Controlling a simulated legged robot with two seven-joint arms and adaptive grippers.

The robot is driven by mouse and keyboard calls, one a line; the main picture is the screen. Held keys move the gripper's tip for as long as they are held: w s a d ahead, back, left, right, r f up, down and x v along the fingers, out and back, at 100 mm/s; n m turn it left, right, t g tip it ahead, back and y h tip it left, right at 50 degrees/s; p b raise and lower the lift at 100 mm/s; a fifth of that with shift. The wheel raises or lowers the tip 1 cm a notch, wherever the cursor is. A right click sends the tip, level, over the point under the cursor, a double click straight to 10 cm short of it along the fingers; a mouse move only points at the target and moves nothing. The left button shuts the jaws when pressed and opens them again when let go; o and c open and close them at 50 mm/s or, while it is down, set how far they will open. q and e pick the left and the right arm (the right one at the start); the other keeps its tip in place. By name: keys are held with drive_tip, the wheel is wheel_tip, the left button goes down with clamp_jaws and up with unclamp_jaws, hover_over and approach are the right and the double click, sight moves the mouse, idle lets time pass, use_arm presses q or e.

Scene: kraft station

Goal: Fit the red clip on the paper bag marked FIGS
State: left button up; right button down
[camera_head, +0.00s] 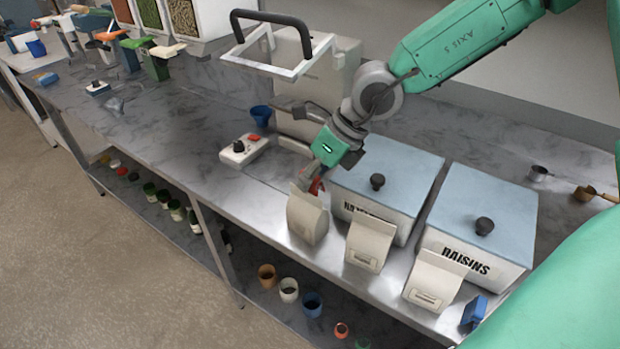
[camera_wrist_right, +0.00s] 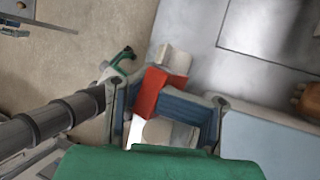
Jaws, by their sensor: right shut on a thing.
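My right gripper (camera_head: 314,182) is shut on the red clip (camera_head: 317,186), at the top of the leftmost of three paper bags. In the right wrist view the red clip (camera_wrist_right: 152,92) shows between the fingers, with a pale shape, likely bag paper, beside it. I cannot tell whether the clip grips the bag's fold. The leftmost paper bag (camera_head: 307,220) stands upright near the counter's front edge. The middle bag (camera_head: 369,246) and the right bag (camera_head: 434,282) stand beside it. The bag labels are too small to read, so I cannot tell which says FIGS. My left gripper is out of view.
Two white bins with blue-grey lids, one marked RAISINS (camera_head: 475,245), stand close behind the bags. A blue clip-like object (camera_head: 473,312) lies right of the bags. A scale-like box with a knob (camera_head: 244,150) sits to the left. Cups stand on the lower shelf.

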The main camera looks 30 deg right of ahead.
drive_tip(key=shift+a, duration=0.55)
drive_tip(key=c, duration=1.1)
unclamp_jaws()
drive_tip(key=shift+o, duration=0.9)
drive_tip(key=shift+d, duration=0.2)
drive_tip(key=shift+d+f, duration=0.1)
drive_tip(key=shift+d, duration=0.25)
drive_tip(key=o, duration=0.9)
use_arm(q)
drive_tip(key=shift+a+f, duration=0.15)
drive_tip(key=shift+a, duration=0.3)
use_arm(e)
drive_tip(key=shift+a, duration=0.45)
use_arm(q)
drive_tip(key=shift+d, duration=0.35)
use_arm(e)
drive_tip(key=shift+d, duration=0.4)
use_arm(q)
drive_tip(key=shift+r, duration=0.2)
